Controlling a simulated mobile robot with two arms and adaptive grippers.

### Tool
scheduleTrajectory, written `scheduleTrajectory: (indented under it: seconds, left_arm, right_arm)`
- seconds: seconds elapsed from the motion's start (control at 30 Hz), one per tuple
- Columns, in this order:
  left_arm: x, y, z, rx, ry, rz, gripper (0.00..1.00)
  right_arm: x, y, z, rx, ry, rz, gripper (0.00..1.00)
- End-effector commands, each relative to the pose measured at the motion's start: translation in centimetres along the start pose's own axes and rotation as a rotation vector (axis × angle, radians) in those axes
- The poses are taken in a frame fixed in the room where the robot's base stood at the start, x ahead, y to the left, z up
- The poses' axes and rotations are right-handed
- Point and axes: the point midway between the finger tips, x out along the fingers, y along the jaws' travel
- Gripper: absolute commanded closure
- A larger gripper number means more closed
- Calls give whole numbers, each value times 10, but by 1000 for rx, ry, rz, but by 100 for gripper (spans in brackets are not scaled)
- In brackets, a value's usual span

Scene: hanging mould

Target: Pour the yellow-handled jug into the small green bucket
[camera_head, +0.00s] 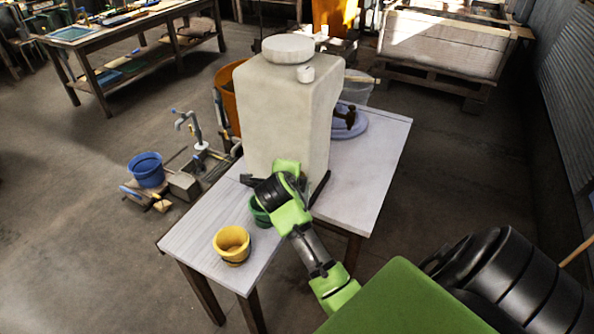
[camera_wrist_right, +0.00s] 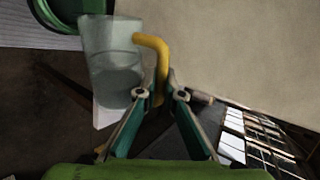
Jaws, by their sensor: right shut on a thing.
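The clear jug (camera_wrist_right: 110,62) with a yellow handle (camera_wrist_right: 162,62) is in the right wrist view. My right gripper (camera_wrist_right: 159,96) is shut on its handle. The jug looks about upright in that picture, with a greyish content in its lower part. The small green bucket (camera_head: 259,212) stands on the table, partly hidden by my right arm; its rim (camera_wrist_right: 68,14) also shows at the upper left of the wrist view, beside the jug. In the head view my right wrist is over the table beside the bucket and hides the jug and fingertips. My left gripper is not in view.
A yellow bucket (camera_head: 232,246) stands on the white table (camera_head: 205,223) near its front left edge. A blue bucket (camera_head: 146,170) is beyond the table.

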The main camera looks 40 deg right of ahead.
Motion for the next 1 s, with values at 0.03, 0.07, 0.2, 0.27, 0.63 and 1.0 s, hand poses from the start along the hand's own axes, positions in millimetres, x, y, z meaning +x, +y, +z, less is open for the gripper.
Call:
scheduleTrajectory:
  seconds: [0.03,0.07,0.2,0.27,0.63,1.0]
  left_arm:
    - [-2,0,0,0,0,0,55]
    - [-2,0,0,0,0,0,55]
    - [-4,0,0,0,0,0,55]
    - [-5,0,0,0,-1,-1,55]
    - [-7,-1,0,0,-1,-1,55]
    - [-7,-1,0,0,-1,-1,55]
  right_arm:
    - [-1,-2,3,-15,10,0,100]
    - [-1,-3,5,-24,16,0,100]
    - [-3,-5,11,-67,45,-1,100]
    - [-4,-6,13,-83,56,0,100]
    - [-8,-12,24,-157,104,1,100]
    - [-8,-13,25,-170,114,1,100]
